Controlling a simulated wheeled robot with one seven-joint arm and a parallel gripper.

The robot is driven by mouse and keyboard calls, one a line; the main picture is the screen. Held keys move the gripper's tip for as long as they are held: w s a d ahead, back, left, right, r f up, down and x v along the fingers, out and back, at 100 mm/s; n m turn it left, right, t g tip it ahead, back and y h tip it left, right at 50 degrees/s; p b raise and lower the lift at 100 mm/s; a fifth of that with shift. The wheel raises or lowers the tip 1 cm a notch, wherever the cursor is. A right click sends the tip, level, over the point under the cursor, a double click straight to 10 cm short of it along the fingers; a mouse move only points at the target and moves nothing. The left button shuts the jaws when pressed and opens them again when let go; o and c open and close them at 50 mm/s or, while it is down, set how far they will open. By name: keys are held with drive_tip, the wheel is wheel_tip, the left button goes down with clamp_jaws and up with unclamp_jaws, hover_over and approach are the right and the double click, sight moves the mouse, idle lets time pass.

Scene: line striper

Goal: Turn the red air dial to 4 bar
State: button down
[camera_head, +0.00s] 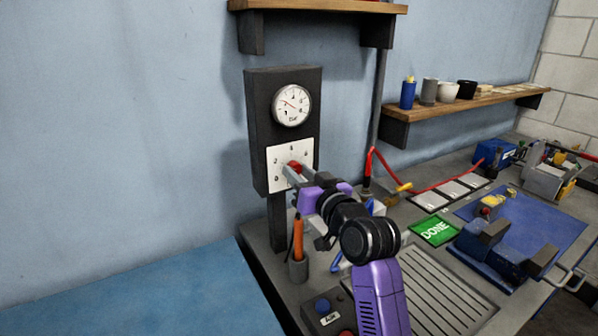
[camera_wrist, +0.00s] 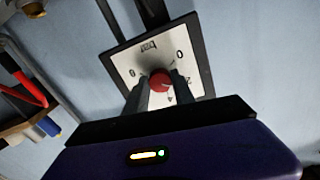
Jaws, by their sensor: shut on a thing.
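The red air dial (camera_head: 295,167) sits on a white numbered plate (camera_head: 277,155) low on a dark panel (camera_head: 257,110). A round pressure gauge (camera_head: 292,104) marked "bar" is above it; its needle slants, but its exact reading is too small to tell. My gripper (camera_head: 297,174) reaches the dial and is shut on it. In the wrist view the red dial (camera_wrist: 160,79) is between the two grey fingertips (camera_wrist: 156,88). The plate (camera_wrist: 150,62) shows tilted there, with 0, 2, 4 and 6 around the dial. The dial's pointer mark cannot be made out.
A control box (camera_head: 328,312) is at the bench front. A red hose (camera_head: 425,184) runs behind my arm.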

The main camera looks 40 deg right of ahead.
drive_tip(key=m+p, duration=0.2)
drive_tip(key=m, duration=0.3)
drive_tip(key=shift+r, duration=0.15)
drive_tip(key=m+p, duration=0.1)
drive_tip(key=m, duration=0.4)
drive_tip(key=shift+p, duration=0.3)
drive_tip(key=shift+m, duration=0.3)
drive_tip(key=c, duration=1.1)
unclamp_jaws()
drive_tip(key=shift+o, duration=0.2)
drive_tip(key=b+v, duration=0.1)
drive_tip(key=v, duration=0.6)
drive_tip(key=shift+s+b, duration=0.4)
drive_tip(key=shift+r, duration=0.1)
